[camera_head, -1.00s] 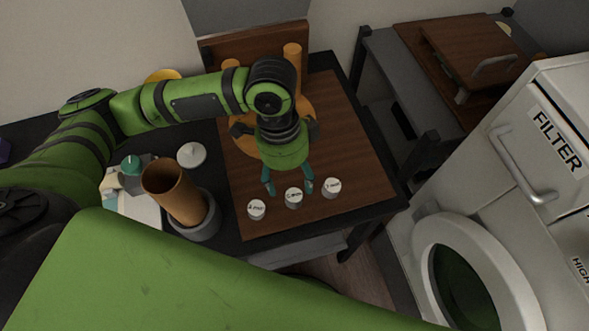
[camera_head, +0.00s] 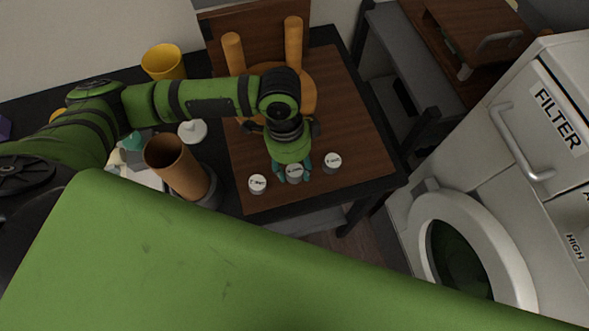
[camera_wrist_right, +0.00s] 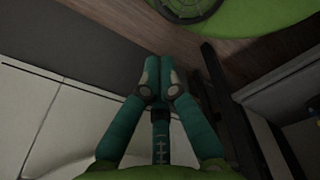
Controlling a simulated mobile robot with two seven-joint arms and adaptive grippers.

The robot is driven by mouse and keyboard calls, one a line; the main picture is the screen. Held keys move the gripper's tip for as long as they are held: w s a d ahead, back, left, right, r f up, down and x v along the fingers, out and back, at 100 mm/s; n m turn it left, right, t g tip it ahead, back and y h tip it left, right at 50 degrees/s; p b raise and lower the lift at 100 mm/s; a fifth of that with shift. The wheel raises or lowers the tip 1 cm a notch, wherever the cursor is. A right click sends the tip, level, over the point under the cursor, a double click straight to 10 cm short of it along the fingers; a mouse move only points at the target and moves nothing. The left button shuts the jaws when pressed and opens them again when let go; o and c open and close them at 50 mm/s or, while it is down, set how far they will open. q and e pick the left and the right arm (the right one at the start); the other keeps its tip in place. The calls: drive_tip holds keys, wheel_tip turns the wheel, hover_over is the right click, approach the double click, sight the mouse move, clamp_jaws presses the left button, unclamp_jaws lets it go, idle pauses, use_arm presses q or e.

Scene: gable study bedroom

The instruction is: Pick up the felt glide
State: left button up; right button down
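Three small grey pieces with white labelled tops stand in a row on the brown board: a left piece (camera_head: 257,184), a middle piece (camera_head: 294,175) and a right piece (camera_head: 332,162). Their print is too small to read surely, so I cannot tell which is the felt glide. My left gripper (camera_head: 293,171) points down over the middle piece, with one teal finger on each side. The fingers look closed against it, and it stays in line with the others. In the right wrist view, my right gripper (camera_wrist_right: 160,82) has its fingertips together, with nothing seen between them.
A brown open cylinder (camera_head: 178,160) and a white round lid (camera_head: 192,131) stand left of the board (camera_head: 350,125). A yellow cup (camera_head: 163,62) and orange posts (camera_head: 293,40) are behind. A white machine (camera_head: 545,140) stands to the right. My green arm covers the foreground.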

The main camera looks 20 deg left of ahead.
sight(297, 172)
use_arm(q)
drive_tip(key=shift+c, duration=1.1)
drive_tip(key=shift+r, duration=0.4)
wheel_tip(297, 172, up, 4)
drive_tip(key=shift+f, duration=0.15)
drive_tip(key=s+d+r+b, duration=0.1)
drive_tip(key=d+r, duration=0.5)
drive_tip(key=d, duration=0.5)
drive_tip(key=shift+s+d+r, duration=0.15)
drive_tip(key=shift+d+r, duration=0.15)
drive_tip(key=shift+d, duration=0.05)
use_arm(e)
drive_tip(key=shift+s+a+f, duration=0.1)
drive_tip(key=shift+s+f, duration=0.3)
drive_tip(key=shift+f, duration=0.25)
